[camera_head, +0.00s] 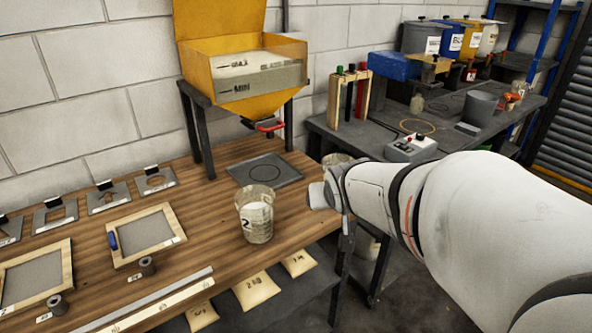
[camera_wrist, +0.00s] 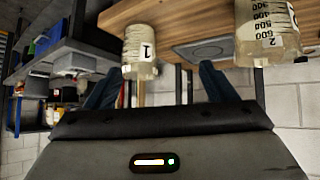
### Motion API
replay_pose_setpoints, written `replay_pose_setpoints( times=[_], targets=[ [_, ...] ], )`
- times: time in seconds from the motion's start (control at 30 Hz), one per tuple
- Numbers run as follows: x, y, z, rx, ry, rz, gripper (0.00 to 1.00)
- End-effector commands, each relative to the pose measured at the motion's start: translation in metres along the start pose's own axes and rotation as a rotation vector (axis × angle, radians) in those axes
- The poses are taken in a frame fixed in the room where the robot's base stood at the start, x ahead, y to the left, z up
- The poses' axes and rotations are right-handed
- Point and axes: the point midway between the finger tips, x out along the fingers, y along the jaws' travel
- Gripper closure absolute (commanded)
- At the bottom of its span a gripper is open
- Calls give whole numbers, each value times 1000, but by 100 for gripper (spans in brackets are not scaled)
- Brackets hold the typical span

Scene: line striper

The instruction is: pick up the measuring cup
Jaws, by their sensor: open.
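A clear measuring cup marked 2 (camera_head: 256,218), with pale contents, stands upright on the wooden bench; it also shows at the upper right of the wrist view (camera_wrist: 268,38). A second measuring cup, marked 1 (camera_wrist: 139,52), shows in the wrist view, in line with the space between my fingers and nearer the left one. In the head view, what looks like its rim (camera_head: 336,159) shows behind my wrist, the rest hidden. My gripper (camera_wrist: 157,84) is open with nothing between its fingers. In the head view its end (camera_head: 322,194) is at the bench's right edge, right of cup 2.
A yellow hopper (camera_head: 245,75) on dark legs stands over a grey plate with a ring (camera_head: 264,170). Framed screens (camera_head: 145,235) and metal stencils lie left on the bench. A dark side table (camera_head: 450,140) holds a control box (camera_head: 411,148), a rack and a grey bucket (camera_head: 480,107).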

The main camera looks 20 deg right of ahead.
Motion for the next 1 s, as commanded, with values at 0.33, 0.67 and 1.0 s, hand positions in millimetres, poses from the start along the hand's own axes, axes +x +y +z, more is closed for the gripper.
replay_pose_setpoints(
  times=[0.33,0.67,1.0],
  targets=[
    [166,54,-8,53,526,-46,0],
    [203,70,-6,72,751,-153,0],
    [226,66,-34,72,761,-159,0]
  ],
)
